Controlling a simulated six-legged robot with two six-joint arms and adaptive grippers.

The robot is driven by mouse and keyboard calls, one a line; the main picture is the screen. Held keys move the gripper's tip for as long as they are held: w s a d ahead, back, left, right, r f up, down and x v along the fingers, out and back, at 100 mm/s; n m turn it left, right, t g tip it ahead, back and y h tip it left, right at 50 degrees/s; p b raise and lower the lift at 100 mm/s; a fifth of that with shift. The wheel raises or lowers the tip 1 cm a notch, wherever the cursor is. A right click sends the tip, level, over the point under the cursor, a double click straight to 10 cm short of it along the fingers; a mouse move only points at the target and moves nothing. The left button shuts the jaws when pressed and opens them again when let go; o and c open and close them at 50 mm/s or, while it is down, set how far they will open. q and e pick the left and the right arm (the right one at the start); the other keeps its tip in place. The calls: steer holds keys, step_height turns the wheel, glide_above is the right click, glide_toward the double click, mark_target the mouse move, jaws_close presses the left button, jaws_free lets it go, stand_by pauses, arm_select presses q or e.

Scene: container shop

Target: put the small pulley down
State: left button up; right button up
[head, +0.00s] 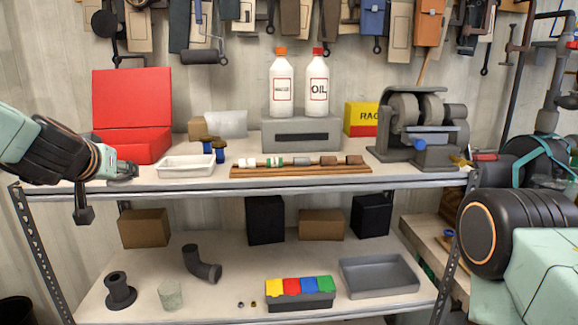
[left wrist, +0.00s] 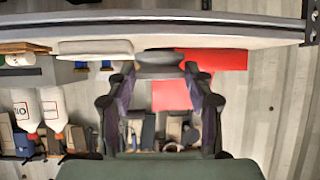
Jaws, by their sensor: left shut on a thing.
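My left gripper (head: 108,165) reaches in from the left over the left end of the upper shelf (head: 200,183), in front of the red case. It is shut on the small pulley (head: 124,171), a dark grey round piece. In the left wrist view the small pulley (left wrist: 160,64) sits between the two fingertips of my left gripper (left wrist: 160,75), close to the shelf surface. I cannot tell whether it touches the shelf. My right arm shows at the right edge, but its gripper is not in view.
A white tray (head: 188,167) stands just right of my left gripper, and an open red case (head: 132,146) behind it. The lower shelf holds bins and pipe parts.

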arm_select(q)
steer(key=s+d+f+m+g+h+b, duration=0.1)
steer(key=s+d+f+m+h+b, duration=0.1)
steer(key=s+d+f+m+h, duration=0.35)
steer(key=s+d+f+m+h+b, duration=0.1)
steer(key=s+d+f+m+h, duration=0.15)
steer(key=d+f, duration=0.5)
steer(key=s+d+f+m+g+h+b, duration=0.2)
steer(key=s+f, duration=0.4)
steer(key=f, duration=0.3)
steer(key=s+d+f+m+g+h+b, duration=0.1)
steer(key=s+d+f+m+h+b, duration=0.1)
steer(key=s+f+b, duration=0.3)
step_height(320, 180, down, 5)
steer(key=shift+s+d+r+m+g, duration=0.15)
steer(key=shift+s+d+m+g, duration=0.2)
steer(key=shift+s+m, duration=0.25)
